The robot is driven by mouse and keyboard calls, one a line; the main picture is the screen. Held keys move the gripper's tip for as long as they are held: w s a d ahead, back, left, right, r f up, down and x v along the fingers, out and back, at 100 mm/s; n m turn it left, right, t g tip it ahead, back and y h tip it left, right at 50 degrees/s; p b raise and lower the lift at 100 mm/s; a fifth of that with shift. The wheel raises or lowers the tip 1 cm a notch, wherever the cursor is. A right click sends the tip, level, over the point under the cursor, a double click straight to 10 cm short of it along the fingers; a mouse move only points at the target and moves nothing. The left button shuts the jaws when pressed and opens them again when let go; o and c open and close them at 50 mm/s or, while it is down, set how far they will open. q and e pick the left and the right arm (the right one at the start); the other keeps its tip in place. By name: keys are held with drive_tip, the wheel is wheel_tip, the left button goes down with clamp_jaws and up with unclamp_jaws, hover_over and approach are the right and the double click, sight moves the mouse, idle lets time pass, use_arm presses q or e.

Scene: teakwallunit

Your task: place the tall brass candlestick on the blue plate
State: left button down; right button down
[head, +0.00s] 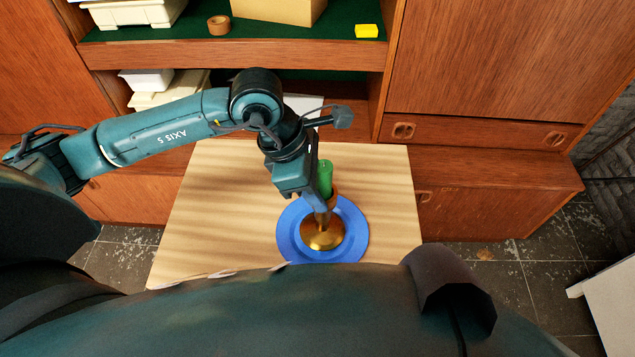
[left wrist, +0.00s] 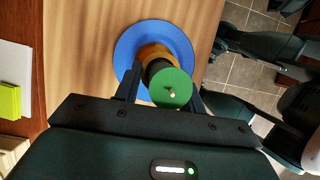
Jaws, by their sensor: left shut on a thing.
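The tall brass candlestick (head: 323,235) stands roughly upright with a green candle (head: 324,176) in its top. My left gripper (head: 322,205) is shut on the candlestick's stem. Its round brass base is over the middle of the blue plate (head: 289,238); whether it touches the plate I cannot tell. The left wrist view looks down on the green candle top (left wrist: 172,88), with the brass base (left wrist: 155,54) partly hidden below it and the blue plate (left wrist: 127,52) around it. My right gripper is not in view.
The plate lies on a light wooden table (head: 215,200) with bare room to its left. Behind stands a teak wall unit (head: 490,60). Its shelf holds a brown ring (head: 219,25), a yellow block (head: 367,31) and a tan box (head: 279,9).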

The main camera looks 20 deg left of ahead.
use_arm(q)
drive_tip(key=shift+f+b, duration=0.2)
drive_tip(key=shift+b, duration=0.15)
drive_tip(key=c, duration=0.9)
unclamp_jaws()
drive_tip(key=shift+r, duration=0.1)
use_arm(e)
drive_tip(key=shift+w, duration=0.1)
use_arm(q)
drive_tip(key=shift+o, duration=0.2)
drive_tip(key=shift+r+p, duration=0.2)
drive_tip(key=shift+p, duration=0.15)
drive_tip(key=v, duration=1.2)
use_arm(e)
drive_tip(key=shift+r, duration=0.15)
